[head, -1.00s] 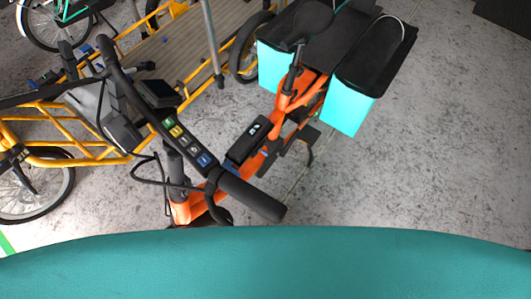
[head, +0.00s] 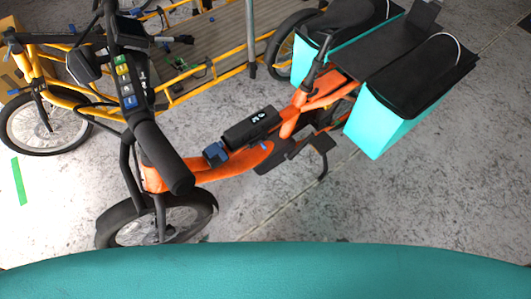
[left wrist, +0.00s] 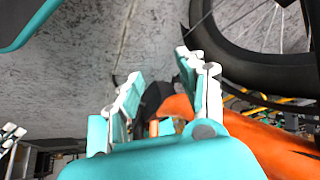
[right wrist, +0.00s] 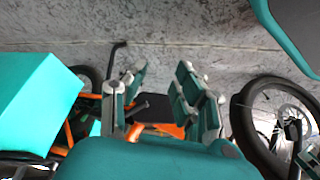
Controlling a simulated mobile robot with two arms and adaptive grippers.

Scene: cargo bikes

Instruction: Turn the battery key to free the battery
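An orange cargo bike (head: 225,166) stands across the middle of the head view. A black battery (head: 251,126) with a small white mark sits on its sloping frame. A small blue part (head: 215,153) is at the battery's lower end; I cannot make out a key's shape there. My left gripper (left wrist: 160,75) is open and empty in the left wrist view, with the bike's orange frame (left wrist: 262,138) beyond it. My right gripper (right wrist: 162,76) is open and empty in the right wrist view, with orange and black bike parts behind. Neither gripper shows in the head view.
The handlebar grip (head: 163,155) stands left of the battery. Black-topped turquoise panniers (head: 385,122) hang at the bike's rear. A yellow cargo bike (head: 62,97) is close behind on the left. Grey floor (head: 300,215) is open in front of the orange bike.

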